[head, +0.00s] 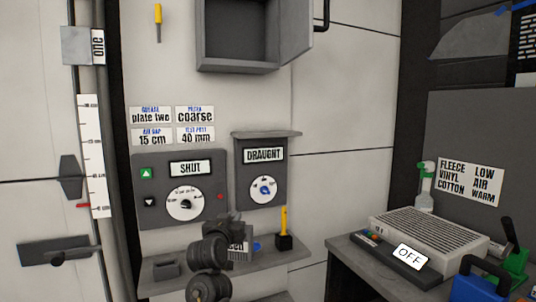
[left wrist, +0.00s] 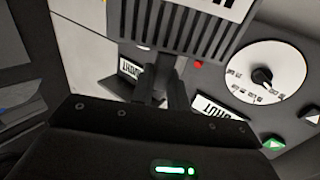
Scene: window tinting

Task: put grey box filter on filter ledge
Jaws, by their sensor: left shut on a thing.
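The grey box filter (head: 241,250) shows in the head view low at centre, partly hidden behind my left gripper (head: 232,228), with a white label ending in "een". In the left wrist view the filter (left wrist: 190,35) is a dark grey ribbed block with a white label, at the fingertips. My left gripper (left wrist: 163,90) is shut on it. A grey ledge (head: 193,280) runs along the wall below the control panels; the filter overlaps it in the picture. I cannot tell whether they touch. No ledge is marked as the filter ledge. My right gripper is out of view.
The ledge carries a small grey holder (head: 166,269) and a yellow-handled tool in a black block (head: 284,240). Above are the SHUT panel (head: 181,215) and the DRAUGHT panel (head: 260,195), which has a narrow top shelf (head: 267,134). A bench with a grilled unit (head: 428,232) stands right.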

